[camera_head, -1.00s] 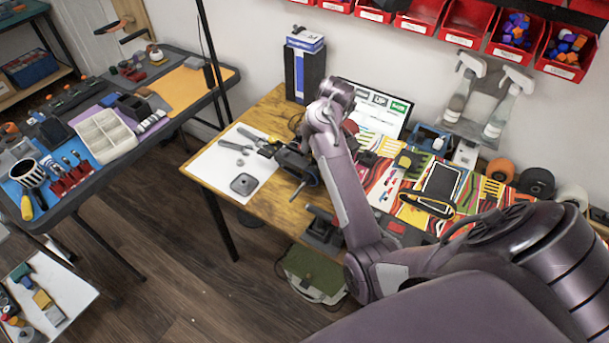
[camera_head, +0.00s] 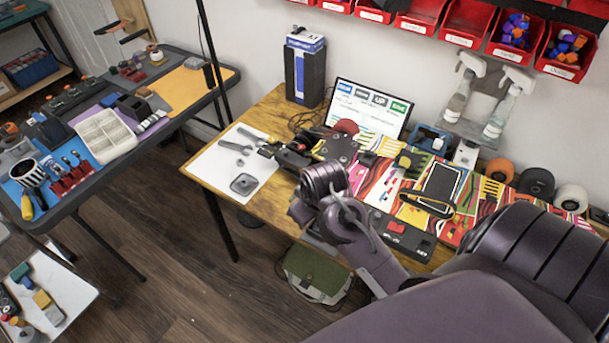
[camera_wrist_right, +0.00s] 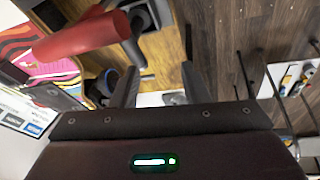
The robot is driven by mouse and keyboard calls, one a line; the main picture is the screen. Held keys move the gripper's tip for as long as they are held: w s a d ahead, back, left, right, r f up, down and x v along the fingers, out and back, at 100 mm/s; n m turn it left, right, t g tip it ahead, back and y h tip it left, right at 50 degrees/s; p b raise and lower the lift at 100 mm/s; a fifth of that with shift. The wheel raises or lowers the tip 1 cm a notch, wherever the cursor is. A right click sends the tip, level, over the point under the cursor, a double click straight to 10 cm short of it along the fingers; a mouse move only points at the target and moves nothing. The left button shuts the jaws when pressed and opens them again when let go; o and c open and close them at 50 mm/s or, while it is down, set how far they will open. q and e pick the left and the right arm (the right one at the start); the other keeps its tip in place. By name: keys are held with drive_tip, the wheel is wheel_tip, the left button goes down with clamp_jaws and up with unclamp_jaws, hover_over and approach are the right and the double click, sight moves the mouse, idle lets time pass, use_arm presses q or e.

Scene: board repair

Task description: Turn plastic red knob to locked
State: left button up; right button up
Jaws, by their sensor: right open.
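A red rounded cylindrical part (camera_wrist_right: 82,37), which looks like the knob, fills the upper left of the right wrist view. It sits beside a grey and black fixture (camera_wrist_right: 138,22). My right gripper (camera_wrist_right: 158,80) is open, with no object held between its fingers. The red part is to the left of the fingers and apart from them in the picture. My left gripper is out of view.
The wooden workbench (camera_head: 240,205) carries a white sheet with tools, a black tablet (camera_head: 442,183) and a black bar with a red piece (camera_head: 396,227). A monitor (camera_head: 370,107) stands behind. A green bag (camera_head: 318,272) lies below.

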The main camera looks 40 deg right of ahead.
drive_tip(key=s+a+f, duration=0.2)
drive_tip(key=s+a, duration=0.2)
drive_tip(key=shift+s+a+y, duration=0.2)
drive_tip(key=shift+a+y, duration=0.05)
drive_tip(key=shift+y, duration=0.05)
idle(0.4)
drive_tip(key=s+f+g, duration=0.1)
drive_tip(key=s+f, duration=0.2)
drive_tip(key=f, duration=1.1)
drive_tip(key=s+f, duration=0.2)
drive_tip(key=f, duration=1.2)
drive_tip(key=s+f, duration=0.8)
drive_tip(key=s, duration=0.2)
drive_tip(key=s+f+g, duration=0.1)
drive_tip(key=s+f, duration=0.6)
drive_tip(key=s, duration=0.4)
drive_tip(key=shift+d+f+g, duration=0.3)
drive_tip(key=shift+f, duration=0.1)
